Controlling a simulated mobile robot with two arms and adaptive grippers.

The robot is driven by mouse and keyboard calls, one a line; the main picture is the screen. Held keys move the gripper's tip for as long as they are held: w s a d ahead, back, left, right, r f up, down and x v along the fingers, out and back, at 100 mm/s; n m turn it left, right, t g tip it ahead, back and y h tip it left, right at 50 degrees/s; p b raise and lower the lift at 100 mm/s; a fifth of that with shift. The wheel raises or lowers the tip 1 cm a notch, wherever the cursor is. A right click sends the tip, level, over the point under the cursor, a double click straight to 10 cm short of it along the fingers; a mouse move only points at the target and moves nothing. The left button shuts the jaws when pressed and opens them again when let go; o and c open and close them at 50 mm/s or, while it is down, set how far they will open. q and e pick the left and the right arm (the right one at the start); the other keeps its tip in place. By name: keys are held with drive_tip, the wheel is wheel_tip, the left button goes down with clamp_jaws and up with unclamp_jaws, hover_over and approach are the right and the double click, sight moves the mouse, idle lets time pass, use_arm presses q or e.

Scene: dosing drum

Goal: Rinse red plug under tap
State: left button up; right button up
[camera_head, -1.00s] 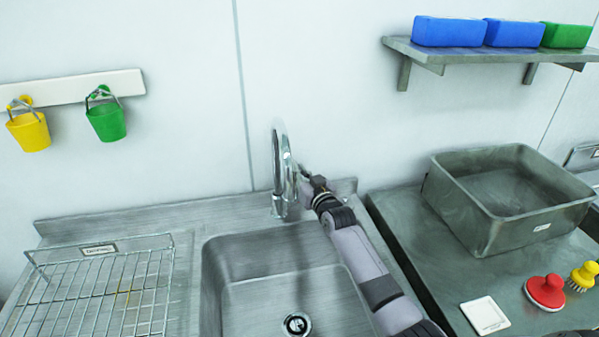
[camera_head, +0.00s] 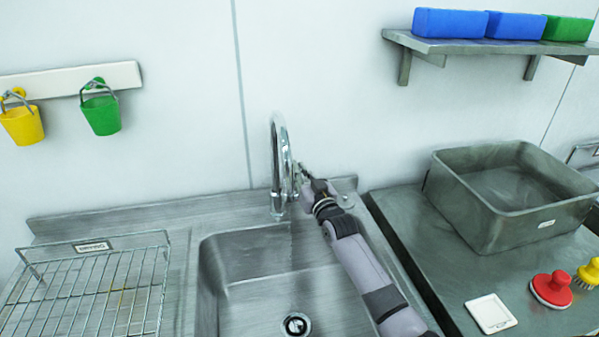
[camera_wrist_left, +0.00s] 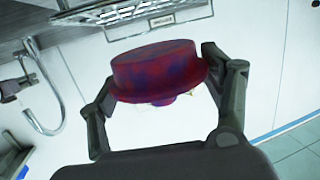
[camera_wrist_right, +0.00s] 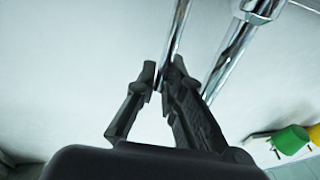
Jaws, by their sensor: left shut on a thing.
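The red plug (camera_wrist_left: 155,72) is a thick round disc with dark blue-purple smears. My left gripper (camera_wrist_left: 160,85) is shut on it, one finger at each side, in the left wrist view. Neither that gripper nor the plug shows in the head view. The chrome tap (camera_head: 280,165) has a tall curved spout and stands behind the sink (camera_head: 255,265). My right gripper (camera_head: 304,172) is close at the right of the tap. In the right wrist view its fingertips (camera_wrist_right: 162,72) are near each other in front of a chrome pipe. Contact is unclear.
A wire drying rack (camera_head: 95,285) stands left of the sink. A metal tub (camera_head: 510,200), a white square dish (camera_head: 490,313), and red (camera_head: 551,290) and yellow (camera_head: 588,275) brushes are on the right counter. The sink basin looks empty, with its drain (camera_head: 296,325) visible.

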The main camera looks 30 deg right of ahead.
drive_tip(key=o, duration=0.4)
drive_tip(key=shift+s, duration=0.1)
drive_tip(key=s, duration=0.4)
drive_tip(key=s+f, duration=0.1)
drive_tip(key=s, duration=0.6)
drive_tip(key=shift+s+a+f, duration=0.3)
drive_tip(key=shift+s, duration=0.05)
